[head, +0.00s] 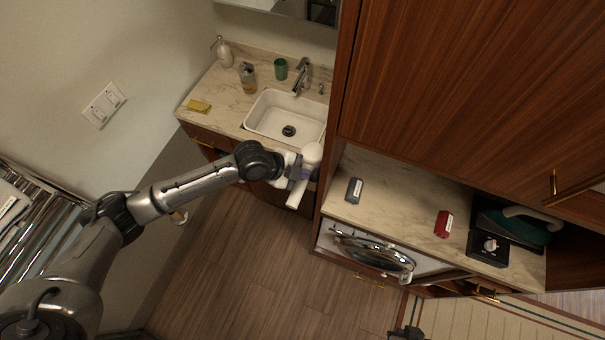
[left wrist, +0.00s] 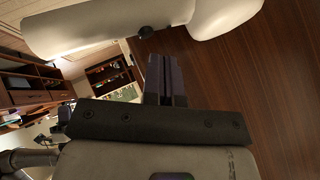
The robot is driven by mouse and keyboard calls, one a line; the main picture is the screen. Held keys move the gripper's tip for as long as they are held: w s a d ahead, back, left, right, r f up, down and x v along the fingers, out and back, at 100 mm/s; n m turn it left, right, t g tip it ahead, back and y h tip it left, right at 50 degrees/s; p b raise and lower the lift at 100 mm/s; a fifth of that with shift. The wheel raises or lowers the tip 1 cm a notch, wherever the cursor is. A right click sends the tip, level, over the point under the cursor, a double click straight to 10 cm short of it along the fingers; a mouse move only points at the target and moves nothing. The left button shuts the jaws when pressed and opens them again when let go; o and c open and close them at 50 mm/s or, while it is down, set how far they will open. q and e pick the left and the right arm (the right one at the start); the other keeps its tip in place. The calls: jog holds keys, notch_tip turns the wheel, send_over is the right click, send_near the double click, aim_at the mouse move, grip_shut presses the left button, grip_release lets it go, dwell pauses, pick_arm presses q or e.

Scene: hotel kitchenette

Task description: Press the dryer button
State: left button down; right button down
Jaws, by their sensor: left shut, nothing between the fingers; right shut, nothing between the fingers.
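The white hair dryer (head: 312,153) hangs at the side of the tall wooden cabinet, beside the sink counter. In the left wrist view its handle (left wrist: 90,28) runs across the top left and its rounded body is at the top right. A small dark button (left wrist: 146,32) shows on the handle. My left gripper (left wrist: 165,62) is shut and empty, its fingertips pointing toward the handle close to the button; I cannot tell whether they touch. In the head view my left gripper (head: 296,173) is at the dryer, partly hiding it. My right gripper (head: 408,332) shows only partly at the bottom edge, shut.
The sink (head: 288,116) and its counter lie behind my left arm, with a soap bottle, green cup and yellow sponge. The cabinet counter (head: 392,200) on the right holds a grey box, a red box and an iron. Wooden floor (head: 240,260) is clear below.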

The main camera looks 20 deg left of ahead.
pick_arm(q)
jog(key=shift+r+p, duration=0.35)
notch_tip(320, 180, up, 5)
jog(key=p, duration=0.4)
jog(key=shift+r, duration=0.15)
dwell(0.4)
